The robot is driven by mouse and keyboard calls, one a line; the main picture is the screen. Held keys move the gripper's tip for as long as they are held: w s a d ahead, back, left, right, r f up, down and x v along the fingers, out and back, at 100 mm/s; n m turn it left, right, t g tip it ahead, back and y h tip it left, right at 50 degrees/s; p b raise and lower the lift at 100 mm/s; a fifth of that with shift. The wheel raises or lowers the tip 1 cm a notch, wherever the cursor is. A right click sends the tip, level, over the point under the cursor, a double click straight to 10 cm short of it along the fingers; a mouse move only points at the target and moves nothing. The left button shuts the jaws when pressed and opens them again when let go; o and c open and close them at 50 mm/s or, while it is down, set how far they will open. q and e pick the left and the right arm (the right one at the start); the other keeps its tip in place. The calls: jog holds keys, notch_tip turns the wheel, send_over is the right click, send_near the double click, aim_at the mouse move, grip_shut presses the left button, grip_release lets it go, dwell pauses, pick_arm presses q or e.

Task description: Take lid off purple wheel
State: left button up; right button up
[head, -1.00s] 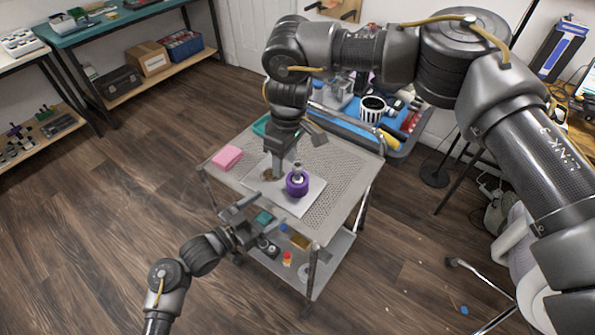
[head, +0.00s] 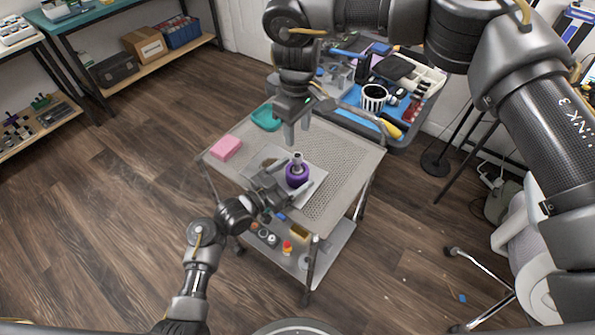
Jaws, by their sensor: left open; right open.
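The purple wheel (head: 297,181) stands on a pale sheet (head: 316,192) on top of the metal cart. A grey metal piece (head: 297,160), which looks like its lid, sits upright on the wheel. My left gripper (head: 290,192) is open, low at the front left of the wheel, with its fingers towards the wheel's sides; I cannot tell whether they touch it. My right gripper (head: 296,134) is open and points down above and behind the wheel, apart from the lid. A brown patch on the sheet is partly hidden behind my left gripper.
A pink block (head: 226,148) and a teal tray (head: 267,118) lie on the cart top (head: 345,160). The right of the cart top is clear. A blue-lined bin with tools and a striped mug (head: 374,97) stands behind. Small bottles are on the lower shelf.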

aim_at(297, 156)
pick_arm(q)
jog(key=shift+x, duration=0.9)
jog(key=c, duration=1.6)
grip_shut()
pick_arm(e)
jog(key=shift+m, duration=0.3)
jog(key=m, duration=0.4)
jog(key=shift+f, duration=4.05)
